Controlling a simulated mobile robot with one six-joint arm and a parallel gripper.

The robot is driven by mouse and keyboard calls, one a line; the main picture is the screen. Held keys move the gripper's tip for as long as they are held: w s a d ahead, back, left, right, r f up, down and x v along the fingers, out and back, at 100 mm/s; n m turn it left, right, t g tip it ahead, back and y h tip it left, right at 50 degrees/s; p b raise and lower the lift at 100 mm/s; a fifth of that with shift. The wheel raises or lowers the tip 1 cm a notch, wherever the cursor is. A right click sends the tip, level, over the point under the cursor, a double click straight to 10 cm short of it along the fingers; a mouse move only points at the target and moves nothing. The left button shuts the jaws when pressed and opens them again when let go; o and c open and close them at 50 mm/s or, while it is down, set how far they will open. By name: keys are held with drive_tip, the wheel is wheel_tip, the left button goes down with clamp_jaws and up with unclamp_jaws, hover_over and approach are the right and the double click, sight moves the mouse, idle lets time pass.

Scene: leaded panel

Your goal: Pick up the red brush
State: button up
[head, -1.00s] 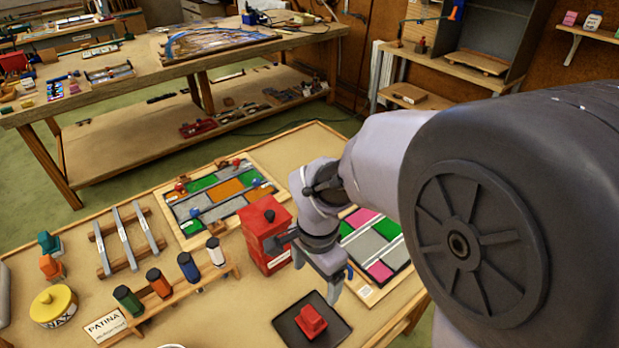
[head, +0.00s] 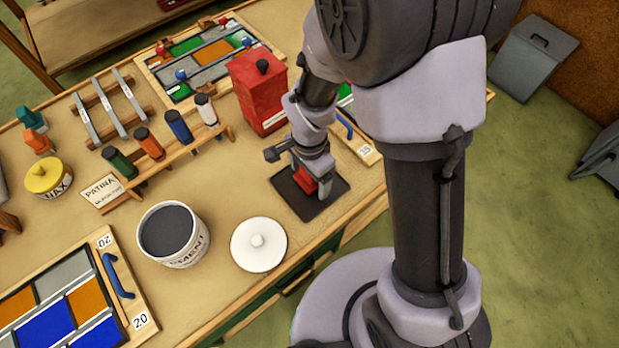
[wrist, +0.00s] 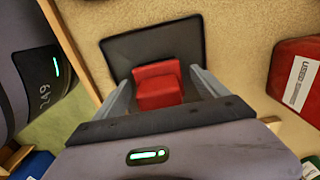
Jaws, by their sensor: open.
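The red brush (head: 305,182) is a small blocky red thing with a stepped top. It sits on a dark square tray (head: 322,206) near the table's front edge. My gripper (head: 311,178) is down over the tray and partly hides the brush in the head view. In the wrist view the brush (wrist: 157,86) lies between the two spread fingers of my gripper (wrist: 163,88), with the dark tray (wrist: 140,45) around it. A gap shows beside the brush, so the jaws are open; whether a finger touches it I cannot tell.
A tall red canister (head: 254,100) stands just behind the tray. To the left are a white lid (head: 258,258), a cement tub (head: 172,240) and a wooden rack (head: 170,165) of coloured bottles. A leaded panel (head: 45,315) with a blue handle lies front left.

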drive_tip(key=shift+r, duration=0.1)
drive_tip(key=c, duration=1.6)
drive_tip(key=shift+r+p, duration=1.2)
drive_tip(key=shift+r, duration=0.55)
drive_tip(key=shift+s+r, duration=0.15)
drive_tip(key=shift+s, duration=0.2)
drive_tip(key=s, duration=0.3)
drive_tip(key=s+a+b, duration=0.1)
drive_tip(key=s, duration=0.2)
drive_tip(key=s+a+b, duration=0.1)
drive_tip(key=s, duration=0.1)
drive_tip(key=shift+s+r, duration=0.2)
drive_tip(key=shift+s, duration=0.2)
drive_tip(key=s+b, duration=0.2)
drive_tip(key=b, duration=0.2)
drive_tip(key=s+a+b, duration=0.1)
drive_tip(key=s+b, duration=0.2)
drive_tip(key=b, duration=0.1)
drive_tip(key=shift+s+r, duration=0.2)
drive_tip(key=shift+s, duration=0.15)
drive_tip(key=shift+s+r, duration=0.2)
drive_tip(key=shift+s, duration=0.1)
